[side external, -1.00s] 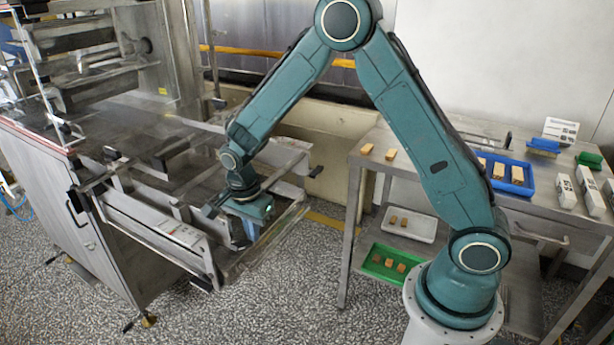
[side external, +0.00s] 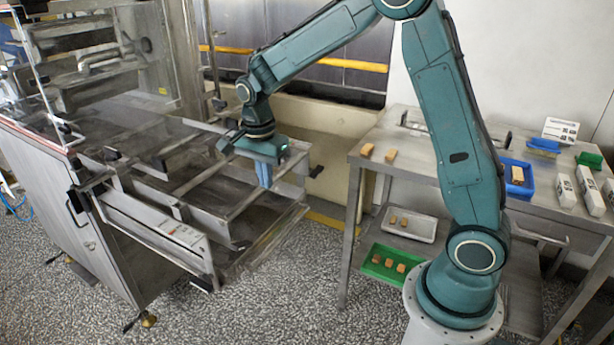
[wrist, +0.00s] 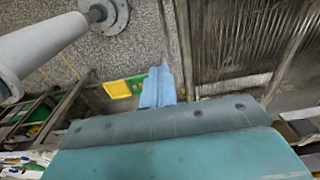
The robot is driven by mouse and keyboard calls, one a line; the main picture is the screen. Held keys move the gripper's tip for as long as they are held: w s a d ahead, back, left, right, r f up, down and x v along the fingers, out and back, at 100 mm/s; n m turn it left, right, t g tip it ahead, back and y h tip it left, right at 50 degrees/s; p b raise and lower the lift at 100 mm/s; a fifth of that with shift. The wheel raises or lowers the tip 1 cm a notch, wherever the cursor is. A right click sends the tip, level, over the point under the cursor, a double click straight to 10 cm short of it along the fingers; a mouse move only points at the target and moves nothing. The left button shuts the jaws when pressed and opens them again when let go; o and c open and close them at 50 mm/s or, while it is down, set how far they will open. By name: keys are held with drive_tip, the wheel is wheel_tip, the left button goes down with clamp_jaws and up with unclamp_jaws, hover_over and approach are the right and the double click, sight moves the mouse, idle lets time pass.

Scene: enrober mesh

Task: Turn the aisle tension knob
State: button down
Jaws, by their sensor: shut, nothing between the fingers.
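The enrober machine (side external: 60,185) stands at the left, with an open metal frame (side external: 185,205) reaching toward the middle. A dark knob-like end (side external: 316,171) sticks out at the frame's far right corner. Another dark block (side external: 201,284) shows low on the near side. I cannot tell which of these is the aisle tension knob. My gripper (side external: 264,176) points down over the right part of the frame, left of the far dark end and apart from it. Its blue fingers are together and empty, as the wrist view (wrist: 159,90) also shows.
A steel table (side external: 450,178) at the right holds brown bars, a blue tray (side external: 505,178) and white boxes. A white tray (side external: 424,235) and a green tray (side external: 367,268) sit on its lower shelf. Speckled floor (side external: 260,315) is clear in front.

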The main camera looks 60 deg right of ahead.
drive_tip(key=shift+d+r, duration=0.4)
drive_tip(key=shift+r, duration=0.25)
drive_tip(key=shift+a, duration=0.1)
wheel_tip(320, 180, up, 3)
drive_tip(key=h, duration=0.2)
hover_over(247, 242)
drive_tip(key=shift+a+f, duration=0.1)
drive_tip(key=shift+a, duration=0.05)
drive_tip(key=shift+f, duration=0.1)
drive_tip(key=x, duration=0.4)
drive_tip(key=a+x, duration=0.1)
drive_tip(key=x, duration=0.6)
drive_tip(key=shift+a+f, duration=0.3)
drive_tip(key=shift+f, duration=0.25)
drive_tip(key=shift+a+f, duration=0.4)
drive_tip(key=shift+f, duration=0.2)
